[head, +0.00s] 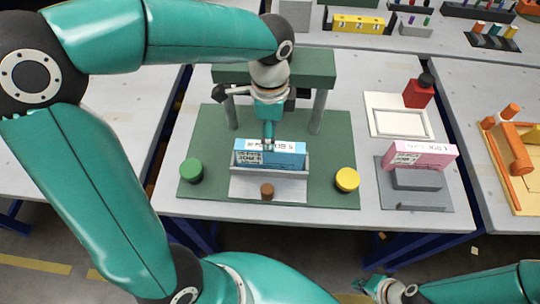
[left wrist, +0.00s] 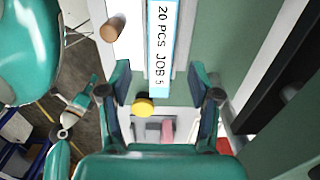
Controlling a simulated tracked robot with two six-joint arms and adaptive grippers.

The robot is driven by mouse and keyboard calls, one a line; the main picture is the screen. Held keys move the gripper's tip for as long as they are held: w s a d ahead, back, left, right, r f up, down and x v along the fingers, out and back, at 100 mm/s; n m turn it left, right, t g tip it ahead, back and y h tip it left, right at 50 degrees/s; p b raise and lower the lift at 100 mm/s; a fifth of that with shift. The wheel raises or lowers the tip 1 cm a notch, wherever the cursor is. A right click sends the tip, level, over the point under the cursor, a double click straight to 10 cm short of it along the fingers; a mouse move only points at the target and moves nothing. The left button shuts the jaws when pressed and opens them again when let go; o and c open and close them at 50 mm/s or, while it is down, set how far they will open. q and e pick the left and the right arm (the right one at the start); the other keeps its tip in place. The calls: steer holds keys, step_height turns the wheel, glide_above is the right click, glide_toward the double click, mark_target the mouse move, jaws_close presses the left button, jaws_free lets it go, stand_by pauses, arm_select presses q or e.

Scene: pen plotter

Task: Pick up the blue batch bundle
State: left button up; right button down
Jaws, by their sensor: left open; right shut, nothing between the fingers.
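The blue batch bundle (head: 284,160), a light-blue block with a white printed label on top, stands in a light grey holder (head: 268,187) on the green plotter base. My left gripper (head: 268,143) is directly above it, pointing down and partly covering its label. In the left wrist view, the bundle (left wrist: 161,45) runs between the spread fingers of the open left gripper (left wrist: 161,80); contact cannot be told. My right gripper (head: 368,287) is shut and empty at the bottom right of the head view, apart from the table.
A green button (head: 191,170), yellow button (head: 347,179) and brown knob (head: 267,191) surround the holder. A green gantry (head: 317,65) stands behind. A pink bundle (head: 421,154) sits in a grey stand to the right, near a white tray (head: 399,130) and red bottle (head: 418,93).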

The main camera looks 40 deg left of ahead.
mark_target(270, 157)
arm_select(q)
step_height(270, 157, down, 9)
steer(key=shift+w+r, duration=0.1)
steer(key=shift+r, duration=0.1)
stand_by(0.3)
jaws_close()
